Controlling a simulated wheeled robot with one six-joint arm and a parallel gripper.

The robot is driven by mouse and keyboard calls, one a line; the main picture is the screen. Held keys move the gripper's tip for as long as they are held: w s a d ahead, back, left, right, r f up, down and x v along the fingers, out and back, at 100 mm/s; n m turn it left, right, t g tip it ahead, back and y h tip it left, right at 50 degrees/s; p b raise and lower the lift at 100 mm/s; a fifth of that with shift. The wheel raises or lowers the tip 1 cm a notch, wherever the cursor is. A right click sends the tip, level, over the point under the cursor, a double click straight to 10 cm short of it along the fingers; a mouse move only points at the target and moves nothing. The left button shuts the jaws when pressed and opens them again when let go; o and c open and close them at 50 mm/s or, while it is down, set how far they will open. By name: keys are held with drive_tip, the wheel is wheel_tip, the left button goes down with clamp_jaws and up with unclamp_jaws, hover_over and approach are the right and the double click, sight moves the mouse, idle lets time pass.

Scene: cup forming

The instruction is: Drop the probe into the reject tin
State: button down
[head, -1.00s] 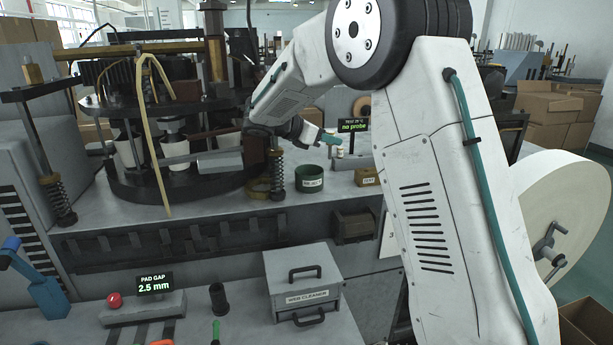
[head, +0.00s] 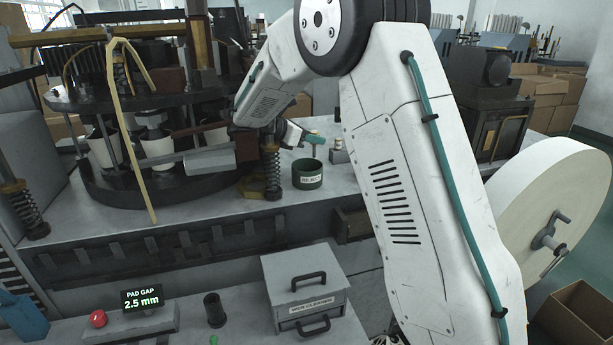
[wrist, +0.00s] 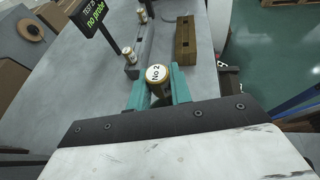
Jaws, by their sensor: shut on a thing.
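The reject tin (head: 308,175) is a dark green round tin with a white label, standing on the grey machine deck in the head view. It looks open at the top. My gripper (head: 314,138) shows its teal fingers just above and behind the tin in that picture; the exact height and depth are unclear. In the wrist view my gripper (wrist: 160,90) is shut on the probe (wrist: 157,74), a small brass-coloured cylinder with a pale end marked "No 2". The probe cannot be made out in the head view. The tin is not seen in the wrist view.
A spring post (head: 272,172) stands just left of the tin, beside the round forming machine (head: 150,190). A web cleaner box (head: 305,280) sits lower in front.

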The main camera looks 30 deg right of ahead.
drive_tip(key=shift+f, duration=0.55)
drive_tip(key=c, duration=1.2)
unclamp_jaws()
drive_tip(key=shift+a, duration=0.1)
drive_tip(key=v, duration=0.7)
drive_tip(key=shift+a+r, duration=0.15)
drive_tip(key=shift+a, duration=0.2)
